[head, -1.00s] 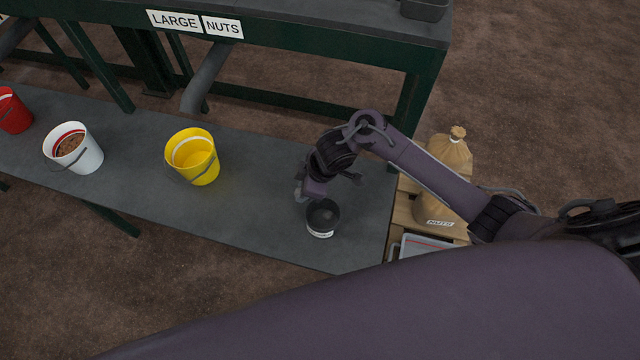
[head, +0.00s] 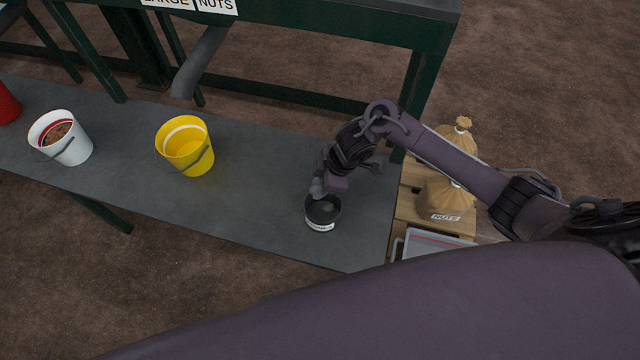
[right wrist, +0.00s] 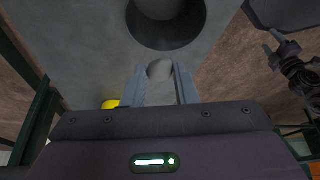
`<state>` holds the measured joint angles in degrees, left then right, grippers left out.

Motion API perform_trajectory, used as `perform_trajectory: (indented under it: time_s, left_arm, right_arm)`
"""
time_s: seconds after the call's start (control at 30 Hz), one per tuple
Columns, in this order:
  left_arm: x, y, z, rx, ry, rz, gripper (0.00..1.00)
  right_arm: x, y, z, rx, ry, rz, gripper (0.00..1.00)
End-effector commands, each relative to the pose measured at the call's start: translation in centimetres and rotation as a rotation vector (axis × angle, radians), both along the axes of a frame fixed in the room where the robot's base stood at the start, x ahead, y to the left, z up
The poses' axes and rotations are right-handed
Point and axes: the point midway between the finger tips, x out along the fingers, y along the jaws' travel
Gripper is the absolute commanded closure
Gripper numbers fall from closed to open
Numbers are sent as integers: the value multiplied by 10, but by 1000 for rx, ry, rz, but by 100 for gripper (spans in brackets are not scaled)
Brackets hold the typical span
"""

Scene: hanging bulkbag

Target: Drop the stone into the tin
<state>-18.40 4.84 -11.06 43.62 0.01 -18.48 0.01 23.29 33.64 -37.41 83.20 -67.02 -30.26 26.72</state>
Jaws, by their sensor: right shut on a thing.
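The tin (head: 323,213), a small dark round pot with a white label, stands upright near the right end of the grey bench. Its dark opening (right wrist: 165,22) fills the top of the right wrist view. My right gripper (head: 318,188) is at the tin's back left rim in the head view. It is shut on the stone (right wrist: 160,70), a small grey rounded piece between the fingertips. In the wrist view the stone shows just below the tin's rim; its height above the tin is unclear. My left gripper (right wrist: 276,45) shows small at the right of the wrist view.
A yellow bucket (head: 186,147), a white bucket (head: 62,138) with brown contents and a red bucket (head: 8,105) stand left along the bench. Tied sacks (head: 447,198) and a grey tray (head: 435,246) are on a wooden pallet at right. A green frame (head: 300,35) stands behind.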

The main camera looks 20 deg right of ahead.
Motion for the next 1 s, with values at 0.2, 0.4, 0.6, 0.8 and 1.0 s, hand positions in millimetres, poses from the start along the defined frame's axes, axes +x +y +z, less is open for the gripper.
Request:
perform_trajectory:
  time_s: [0.2, 0.4, 0.6, 0.8, 1.0]
  left_arm:
    - [7, -2, 0, -1, -2, 1, 44]
    - [6, -2, 0, -1, -2, 1, 44]
    - [6, -3, 0, -2, -1, 1, 44]
    - [6, -3, 0, -2, -1, 1, 44]
    - [6, -3, 3, -3, -5, 1, 44]
  right_arm:
    - [0, 0, -3, 0, 0, 0, 96]
    - [0, 0, -3, 0, 0, 0, 96]
    - [0, 0, -3, 0, 0, 0, 50]
    - [0, 0, -3, 0, 0, 0, 49]
    - [0, -4, 7, 0, -2, 0, 49]
